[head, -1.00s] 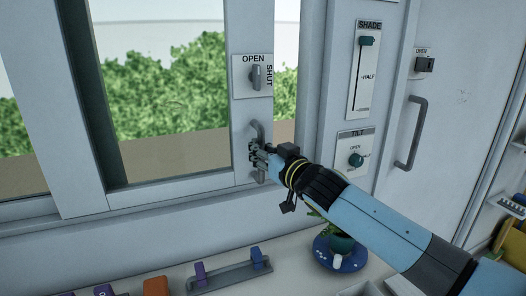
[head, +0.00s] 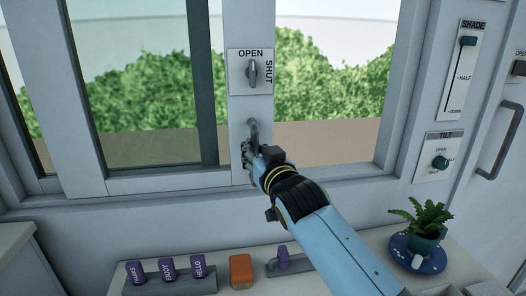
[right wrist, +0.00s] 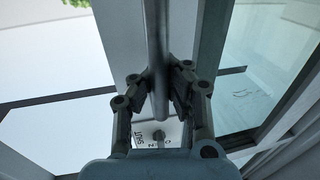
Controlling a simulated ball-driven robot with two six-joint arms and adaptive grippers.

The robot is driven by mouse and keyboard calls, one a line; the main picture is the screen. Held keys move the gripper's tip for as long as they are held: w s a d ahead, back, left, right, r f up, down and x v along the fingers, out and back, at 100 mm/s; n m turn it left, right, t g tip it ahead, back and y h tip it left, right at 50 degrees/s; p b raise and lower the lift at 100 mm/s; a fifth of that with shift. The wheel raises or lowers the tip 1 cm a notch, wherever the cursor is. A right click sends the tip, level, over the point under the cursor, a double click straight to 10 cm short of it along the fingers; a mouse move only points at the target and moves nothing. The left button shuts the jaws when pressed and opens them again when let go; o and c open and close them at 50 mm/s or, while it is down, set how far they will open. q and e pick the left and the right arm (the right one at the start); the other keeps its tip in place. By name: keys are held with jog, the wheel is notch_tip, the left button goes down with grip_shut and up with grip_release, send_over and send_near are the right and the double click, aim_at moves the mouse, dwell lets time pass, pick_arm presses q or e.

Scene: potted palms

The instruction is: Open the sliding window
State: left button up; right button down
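The sliding window's sash (head: 78,100) has a pale grey frame. A wide gap (head: 335,90) stands open between its right stile and the window frame at the right. A plate (head: 238,70) on that stile reads OPEN above and SHUT at the side; its knob (head: 253,73) stands upright, toward OPEN. Below is the vertical bar handle (head: 253,130), its lower part hidden by my right gripper (head: 247,152). In the right wrist view the fingers (right wrist: 161,85) close in on both sides of the handle bar (right wrist: 157,45). My left gripper is not in view.
SHADE (head: 461,70) and TILT (head: 439,158) panels are on the wall at right. A potted plant (head: 424,215) stands on a blue saucer (head: 398,256) on the counter below. Purple blocks (head: 167,267) and an orange block (head: 241,270) are there too. Green foliage shows outside.

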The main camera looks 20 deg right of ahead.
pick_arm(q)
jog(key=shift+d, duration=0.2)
pick_arm(e)
jog(key=shift+s+a+f, duration=0.1)
jog(key=shift+f, duration=0.4)
jog(key=c, duration=1.9)
grip_release()
jog(key=o, duration=0.5)
jog(key=shift+s+r, duration=0.3)
jog(key=shift+r, duration=0.05)
jog(key=shift+o, duration=0.8)
jog(key=shift+w, duration=0.15)
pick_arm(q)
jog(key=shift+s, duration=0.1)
pick_arm(e)
jog(key=s, duration=1.2)
jog(key=shift+a, duration=0.25)
